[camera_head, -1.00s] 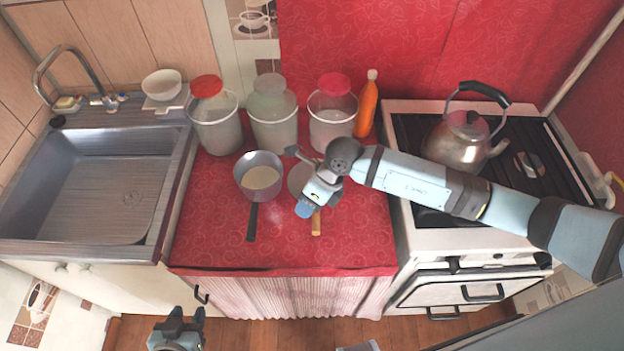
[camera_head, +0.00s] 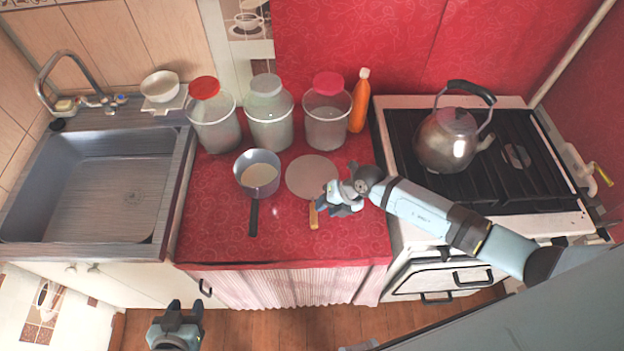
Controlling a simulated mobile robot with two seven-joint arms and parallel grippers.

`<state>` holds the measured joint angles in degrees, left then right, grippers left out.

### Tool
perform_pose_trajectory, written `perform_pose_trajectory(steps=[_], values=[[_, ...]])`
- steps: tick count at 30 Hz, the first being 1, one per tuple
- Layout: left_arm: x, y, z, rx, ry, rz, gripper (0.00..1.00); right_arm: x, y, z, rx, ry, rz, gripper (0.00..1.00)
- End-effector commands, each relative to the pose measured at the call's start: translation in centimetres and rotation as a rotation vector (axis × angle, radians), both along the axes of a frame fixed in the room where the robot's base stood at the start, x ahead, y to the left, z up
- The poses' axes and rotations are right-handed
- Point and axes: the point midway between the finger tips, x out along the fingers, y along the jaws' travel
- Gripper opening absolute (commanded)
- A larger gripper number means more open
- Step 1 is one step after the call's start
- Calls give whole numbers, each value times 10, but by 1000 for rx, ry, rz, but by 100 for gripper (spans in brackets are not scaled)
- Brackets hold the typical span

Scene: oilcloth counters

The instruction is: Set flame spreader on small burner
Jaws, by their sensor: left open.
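The flame spreader (camera_head: 311,176) is a flat grey disc with a short wooden handle. It lies on the red oilcloth counter, handle toward the front edge. My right gripper (camera_head: 328,202) is low over the handle, at the disc's front right edge, and hides part of the handle. I cannot tell whether its jaws are open or shut, or whether they touch the handle. My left gripper (camera_head: 178,318) is open and empty, in front of the counter. On the stove (camera_head: 560,220), a round burner (camera_head: 516,156) shows under the black grate, right of the kettle; it is uncovered.
A metal kettle (camera_head: 445,146) stands on the stove's left side. A saucepan (camera_head: 259,178) sits left of the spreader. Several lidded jars, including a red-lidded one (camera_head: 214,122), and an orange bottle (camera_head: 359,105) line the back. The sink (camera_head: 90,185) is at left.

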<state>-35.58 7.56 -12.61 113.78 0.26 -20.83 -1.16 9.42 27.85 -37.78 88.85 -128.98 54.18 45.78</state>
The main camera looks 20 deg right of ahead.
Motion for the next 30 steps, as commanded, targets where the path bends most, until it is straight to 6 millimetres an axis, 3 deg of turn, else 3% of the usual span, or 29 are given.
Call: perform_pose_trajectory(steps=[13, 22, 27, 30], values=[[-1, 1, 8, 2, 1, 4, 43, 16, 27, -40, 0, 1, 1, 36], [-1, 2, 7, 2, 1, 4, 43, 16, 29, -45, -1, -1, 2, 36], [-1, 2, 7, 2, 1, 4, 43, 16, 29, -45, -1, -1, 2, 0], [-1, 2, 7, 2, 2, 4, 43, 17, 29, -44, -1, -2, 2, 0]])
